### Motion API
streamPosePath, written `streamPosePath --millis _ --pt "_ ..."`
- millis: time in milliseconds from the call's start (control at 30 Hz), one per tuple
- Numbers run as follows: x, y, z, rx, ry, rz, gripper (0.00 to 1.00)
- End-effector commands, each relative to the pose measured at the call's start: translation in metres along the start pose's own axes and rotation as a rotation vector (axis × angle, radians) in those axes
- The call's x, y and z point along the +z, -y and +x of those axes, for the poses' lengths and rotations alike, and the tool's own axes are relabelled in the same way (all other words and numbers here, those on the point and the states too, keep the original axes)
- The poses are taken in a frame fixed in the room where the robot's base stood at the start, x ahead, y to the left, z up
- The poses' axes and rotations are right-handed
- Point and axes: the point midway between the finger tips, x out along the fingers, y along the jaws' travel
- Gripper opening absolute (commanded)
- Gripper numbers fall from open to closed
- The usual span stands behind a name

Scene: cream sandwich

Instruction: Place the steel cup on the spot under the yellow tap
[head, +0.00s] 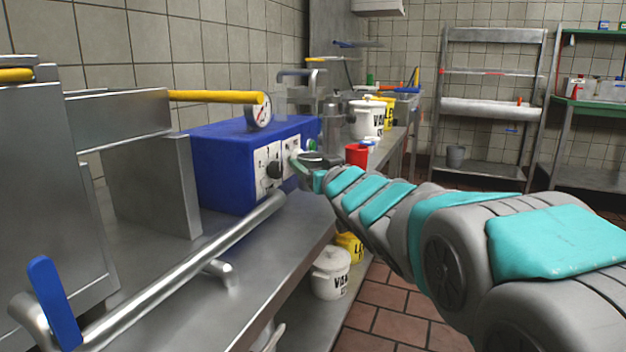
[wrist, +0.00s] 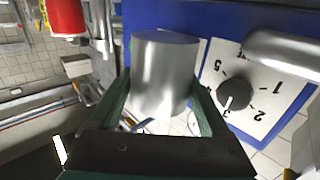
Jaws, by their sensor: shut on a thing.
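The steel cup (wrist: 165,75) is a plain shiny cylinder. In the wrist view it sits between the two green fingers of my gripper (wrist: 160,98), which is shut on it. In the head view my gripper (head: 308,166) is at the right end of the blue box, close to its dial panel, and the cup is mostly hidden there. A yellow pipe (head: 215,97) runs above the blue box from the steel unit at left; I cannot tell whether it is the yellow tap. The spot under the tap cannot be made out.
The blue box (head: 225,160) has a white panel with a black knob, which also shows in the wrist view (wrist: 234,92). A steel pipe (head: 190,265) crosses the counter front. A red cup (head: 356,154) and white pot (head: 367,120) stand beyond my gripper. The floor is at right.

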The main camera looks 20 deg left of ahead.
Motion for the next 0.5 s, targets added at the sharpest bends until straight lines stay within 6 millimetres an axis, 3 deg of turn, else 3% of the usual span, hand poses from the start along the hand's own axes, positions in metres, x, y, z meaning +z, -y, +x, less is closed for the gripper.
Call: streamPosePath --millis 167,367,500 --pt "0.004 -0.002 0.009 0.0 0.0 0.0 0.26" --pt "0.036 -0.002 0.007 0.002 0.004 -0.002 0.26" --pt "0.036 -0.002 0.007 -0.001 -0.001 0.0 0.26"
